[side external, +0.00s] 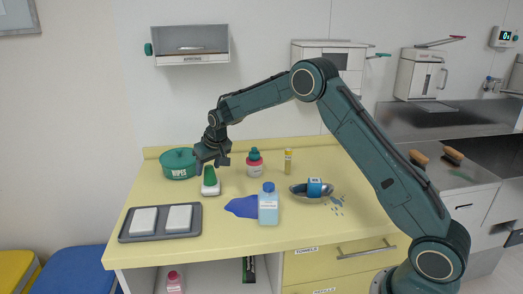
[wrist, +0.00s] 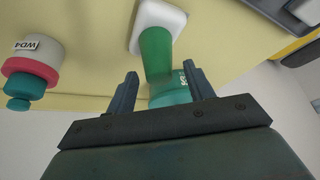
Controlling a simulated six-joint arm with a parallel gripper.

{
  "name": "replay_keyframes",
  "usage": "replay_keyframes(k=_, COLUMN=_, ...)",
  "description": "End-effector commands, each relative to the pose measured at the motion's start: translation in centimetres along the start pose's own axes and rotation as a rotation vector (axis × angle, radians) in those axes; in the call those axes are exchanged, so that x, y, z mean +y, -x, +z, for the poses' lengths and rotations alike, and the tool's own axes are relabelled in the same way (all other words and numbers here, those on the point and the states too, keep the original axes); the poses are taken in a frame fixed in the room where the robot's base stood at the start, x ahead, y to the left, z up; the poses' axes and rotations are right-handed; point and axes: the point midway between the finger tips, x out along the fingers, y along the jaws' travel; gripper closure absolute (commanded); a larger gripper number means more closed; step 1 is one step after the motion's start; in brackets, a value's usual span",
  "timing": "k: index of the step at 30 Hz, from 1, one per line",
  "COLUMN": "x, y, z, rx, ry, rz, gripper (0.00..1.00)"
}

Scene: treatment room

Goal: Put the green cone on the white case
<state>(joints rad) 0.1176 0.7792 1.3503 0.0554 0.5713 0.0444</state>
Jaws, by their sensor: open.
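The green cone (side external: 209,174) stands upright and appears to rest on the white case (side external: 210,190), near the left-middle of the yellow counter. In the wrist view the green cone (wrist: 156,50) rises from the white case (wrist: 172,18) toward my gripper. My gripper (side external: 212,163) is just above the cone's top in the side view. In the wrist view my gripper (wrist: 160,70) is open, with a finger on either side of the cone's upper end and gaps showing. The exact contact between cone and case is hard to make out.
A green wipes tub (side external: 178,164) stands close on the left. A grey tray (side external: 128,238) with two white blocks lies in front.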

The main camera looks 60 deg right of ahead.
Motion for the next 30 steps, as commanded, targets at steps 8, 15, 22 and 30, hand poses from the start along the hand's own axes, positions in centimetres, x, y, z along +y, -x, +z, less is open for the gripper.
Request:
replay_keyframes(k=8, x=0.0, y=4.4, z=-0.1, rx=0.002, ry=0.0, rz=0.0, gripper=0.47)
replay_keyframes(k=15, x=0.0, y=7.6, z=-0.1, rx=0.002, ry=0.0, rz=0.0, gripper=0.47)
replay_keyframes(k=22, x=0.0, y=8.9, z=0.0, rx=0.0, ry=0.0, rz=0.0, gripper=0.47)
replay_keyframes(k=30, x=0.0, y=9.1, z=0.0, rx=0.0, ry=0.0, rz=0.0, gripper=0.47)
